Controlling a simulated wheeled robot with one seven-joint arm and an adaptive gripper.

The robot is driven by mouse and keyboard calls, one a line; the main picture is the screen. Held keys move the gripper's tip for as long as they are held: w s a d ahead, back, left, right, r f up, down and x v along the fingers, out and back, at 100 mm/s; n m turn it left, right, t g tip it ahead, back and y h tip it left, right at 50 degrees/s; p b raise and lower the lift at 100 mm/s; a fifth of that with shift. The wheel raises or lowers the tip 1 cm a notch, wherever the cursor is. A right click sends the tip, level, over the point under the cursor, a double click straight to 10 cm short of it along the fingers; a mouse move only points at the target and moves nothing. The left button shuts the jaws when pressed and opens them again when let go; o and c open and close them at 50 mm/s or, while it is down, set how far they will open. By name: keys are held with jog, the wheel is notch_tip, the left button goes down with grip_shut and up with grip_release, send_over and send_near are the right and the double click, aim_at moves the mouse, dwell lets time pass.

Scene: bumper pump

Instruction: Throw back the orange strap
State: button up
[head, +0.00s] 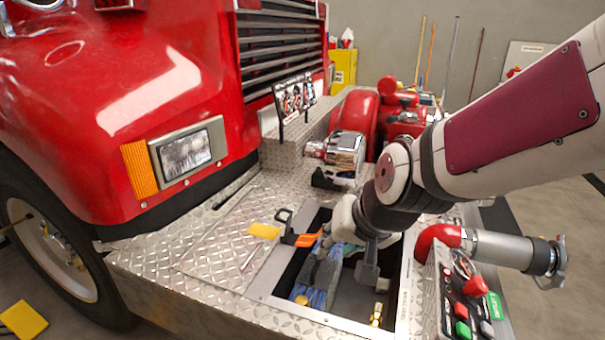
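The orange strap (306,240) shows as a short piece at the left edge of an open well (267,287) in the diamond-plate bumper deck. A black buckle (287,228) is beside it, and a yellow-orange tab (263,231) lies on the deck left of the buckle. My gripper (362,268) is over the well, right of the strap, pointing down. My wrist hides part of the gripper and the well's far side, and I cannot see whether the fingers touch the strap. A grey and blue folded bundle (322,272) lies in the well below.
A control panel (462,300) with coloured buttons and a red-elbowed pipe (490,246) stand right of the well. A chrome and red pump fitting (345,148) is behind it. The red truck front (120,100) bounds the left. Bare deck (190,260) lies left of the well.

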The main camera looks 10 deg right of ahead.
jog(key=w+d+f+m+t+h+p, duration=0.1)
jog(key=w+d+f+m+t+h, duration=0.3)
jog(key=w+d+f+h, duration=0.55)
jog(key=w+d+r+t, duration=0.1)
jog(key=w+d, duration=0.2)
jog(key=w, duration=0.1)
jog(key=w+d+r+n+t+h+p, duration=0.1)
jog(key=w+d+t, duration=0.1)
jog(key=w+d, duration=0.2)
jog(key=w+d+r+t+h, duration=0.1)
jog(key=w+d, duration=0.2)
jog(key=w, duration=0.1)
jog(key=shift+w+d+n+t, duration=0.2)
jog(key=shift+w+n+t, duration=0.05)
jog(key=shift+n+t, duration=0.05)
grip_shut()
jog(key=shift+r, duration=0.1)
